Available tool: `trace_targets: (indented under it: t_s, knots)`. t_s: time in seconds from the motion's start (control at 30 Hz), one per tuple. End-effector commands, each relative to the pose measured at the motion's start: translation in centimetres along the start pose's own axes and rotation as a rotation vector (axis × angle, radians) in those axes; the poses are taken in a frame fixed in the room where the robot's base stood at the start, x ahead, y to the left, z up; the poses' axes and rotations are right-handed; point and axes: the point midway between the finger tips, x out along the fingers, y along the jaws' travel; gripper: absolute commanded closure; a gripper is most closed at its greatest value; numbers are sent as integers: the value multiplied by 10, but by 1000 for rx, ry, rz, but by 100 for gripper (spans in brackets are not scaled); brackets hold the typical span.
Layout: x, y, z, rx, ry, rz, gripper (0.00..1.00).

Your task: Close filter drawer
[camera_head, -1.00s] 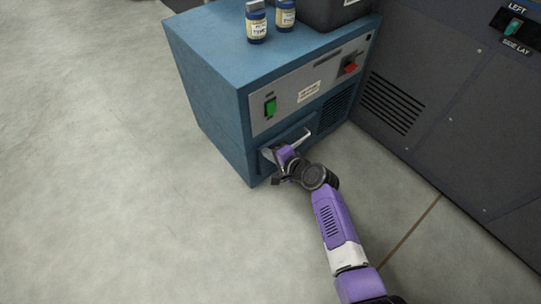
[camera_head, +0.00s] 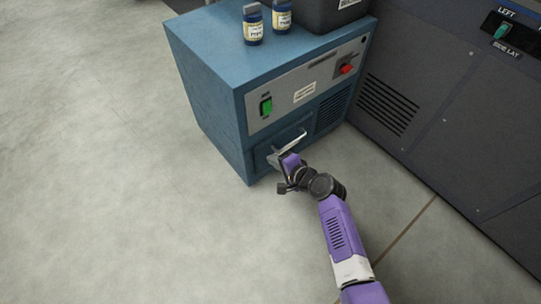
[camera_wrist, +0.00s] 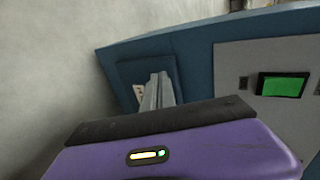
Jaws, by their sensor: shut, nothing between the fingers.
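The filter drawer (camera_head: 262,157) is a blue panel low on the front of the blue cabinet, with a light metal bar handle (camera_head: 290,142) standing out from it. The panel looks flush or nearly flush with the cabinet front; a small gap cannot be ruled out. My gripper (camera_head: 280,163) is shut and empty in front of the drawer, close to the handle; contact cannot be judged.
Two bottles (camera_head: 253,25) and a dark bin (camera_head: 325,12) stand on top. A dark machine (camera_head: 440,90) is at right. The floor in front and left is clear.

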Motion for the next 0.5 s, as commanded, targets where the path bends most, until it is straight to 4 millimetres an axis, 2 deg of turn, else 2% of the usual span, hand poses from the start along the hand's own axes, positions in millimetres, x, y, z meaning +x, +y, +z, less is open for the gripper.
trace_targets:
  t_s: [0.03, 0.3, 0.5]
  knots:
    - [-12, -4, 0, 1, 0, 1, 100]
    - [-58, -3, 0, 1, 1, 2, 100]
    - [-81, -2, 0, 1, 1, 1, 100]
